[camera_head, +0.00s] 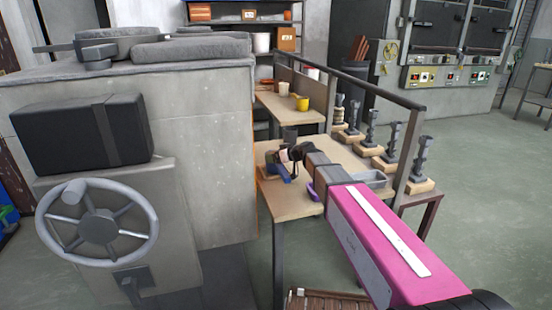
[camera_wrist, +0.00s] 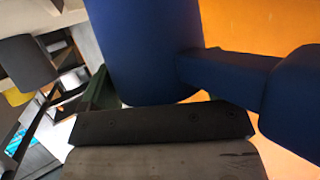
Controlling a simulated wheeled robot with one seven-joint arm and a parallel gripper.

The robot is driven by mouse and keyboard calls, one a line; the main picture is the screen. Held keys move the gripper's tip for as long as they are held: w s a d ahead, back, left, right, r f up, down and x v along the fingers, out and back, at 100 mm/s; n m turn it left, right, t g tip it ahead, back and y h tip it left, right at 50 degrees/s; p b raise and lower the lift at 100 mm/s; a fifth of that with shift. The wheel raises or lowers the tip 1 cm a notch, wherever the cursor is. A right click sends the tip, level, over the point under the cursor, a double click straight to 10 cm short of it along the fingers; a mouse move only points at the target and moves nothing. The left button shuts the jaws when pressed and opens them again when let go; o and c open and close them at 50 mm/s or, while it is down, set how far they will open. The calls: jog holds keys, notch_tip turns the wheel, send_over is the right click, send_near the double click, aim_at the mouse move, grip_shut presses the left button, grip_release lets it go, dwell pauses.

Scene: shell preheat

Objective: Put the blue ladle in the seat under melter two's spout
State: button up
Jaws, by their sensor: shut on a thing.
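The blue ladle (camera_head: 285,174) shows small at the left end of the wooden bench, partly hidden by my gripper (camera_head: 287,157). In the wrist view the blue ladle (camera_wrist: 145,45) is large and close, its round body and side arm pressed near the dark finger pad (camera_wrist: 160,124). My gripper is shut on it. I cannot tell from these views whether the ladle touches the bench. Melter two's spout and the seat under it cannot be made out.
A big grey block (camera_head: 205,140) stands left of the bench (camera_head: 295,205), with a handwheel (camera_head: 98,226) in front. Several grey tools on wooden blocks line the bench's right side by a rail (camera_head: 375,85).

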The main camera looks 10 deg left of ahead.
jog(key=shift+f, duration=0.3)
jog(key=shift+f, duration=0.1)
jog(key=o, duration=1.2)
jog(key=shift+o, duration=0.2)
jog(key=v, duration=1.2)
